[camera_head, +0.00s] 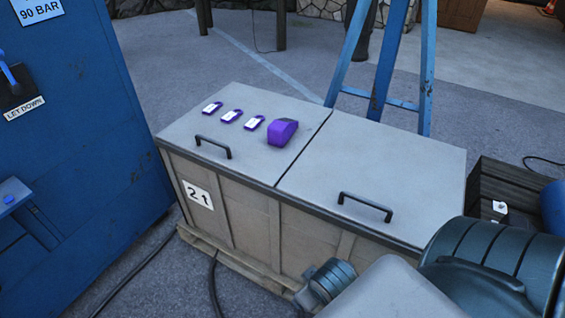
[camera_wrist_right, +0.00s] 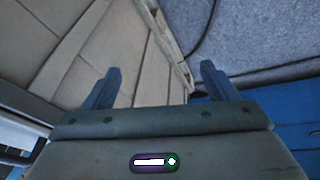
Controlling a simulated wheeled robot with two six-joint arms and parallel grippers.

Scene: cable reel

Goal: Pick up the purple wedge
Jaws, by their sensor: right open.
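The purple wedge (camera_head: 282,132) sits on the grey lid of the crate (camera_head: 325,185), near the middle seam and toward the back. It has a dark patch on its top right. In the right wrist view my right gripper (camera_wrist_right: 160,82) is open and empty, with its two blue fingers apart. Behind it show the crate's beige side (camera_wrist_right: 140,50) and the floor. The wedge is not in that view. In the head view part of my own arm fills the lower right corner, and no gripper fingers can be made out. My left gripper is not in view.
Three purple tags (camera_head: 231,116) lie in a row left of the wedge. Two dark handles (camera_head: 365,207) stand up along the lid's front. A blue stepladder (camera_head: 385,60) stands behind the crate, and a blue cabinet (camera_head: 75,130) stands at the left. The right lid half is mostly clear.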

